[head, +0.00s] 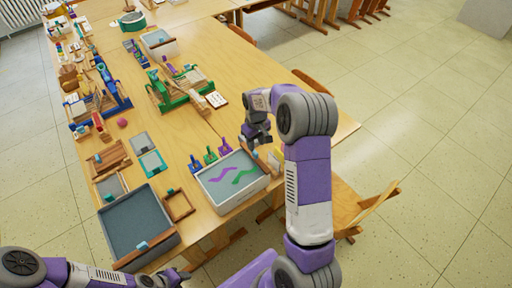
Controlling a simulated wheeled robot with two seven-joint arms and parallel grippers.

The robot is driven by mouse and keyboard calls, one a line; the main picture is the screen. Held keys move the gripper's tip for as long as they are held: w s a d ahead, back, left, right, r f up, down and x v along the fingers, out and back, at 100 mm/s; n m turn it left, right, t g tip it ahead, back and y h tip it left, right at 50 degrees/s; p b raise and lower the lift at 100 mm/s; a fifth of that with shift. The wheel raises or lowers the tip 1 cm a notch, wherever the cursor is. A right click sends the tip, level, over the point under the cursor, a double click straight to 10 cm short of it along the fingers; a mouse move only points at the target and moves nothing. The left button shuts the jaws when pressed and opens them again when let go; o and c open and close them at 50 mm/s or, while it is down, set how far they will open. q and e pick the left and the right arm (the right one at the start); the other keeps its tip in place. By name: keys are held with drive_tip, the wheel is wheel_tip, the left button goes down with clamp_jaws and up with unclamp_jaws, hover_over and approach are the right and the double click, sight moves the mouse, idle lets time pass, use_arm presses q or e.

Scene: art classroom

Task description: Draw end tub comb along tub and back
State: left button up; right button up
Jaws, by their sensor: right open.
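A pale-rimmed tub (208,197) stands near the table's right front edge, with a purple and a green wavy streak on its grey contents. A light wooden piece, perhaps the comb (274,161), stands at the tub's right end; its teeth cannot be made out. My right gripper (257,139) is open above the tub's far right corner, close to this piece and apart from it as far as I can tell. My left gripper (168,279) is low at the bottom edge, by the table's front; its jaws are too small to read.
A larger dark tub (137,221) with a wooden front stands at the left front. Small blue, green and purple tools (210,156) stand behind the pale tub. A wooden frame (179,205) lies between the tubs. A chair (352,205) stands at right.

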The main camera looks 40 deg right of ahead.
sight(255, 152)
drive_tip(key=shift+r, duration=1.3)
drive_tip(key=p, duration=0.7)
drive_tip(key=shift+a+r, duration=0.15)
drive_tip(key=shift+a, duration=0.2)
drive_tip(key=shift+f+p, duration=0.2)
drive_tip(key=shift+p, duration=0.1)
wheel_tip(255, 152, down, 8)
drive_tip(key=shift+d+r, duration=0.1)
drive_tip(key=shift+r, duration=0.05)
drive_tip(key=shift+c, duration=0.4)
clamp_jaws()
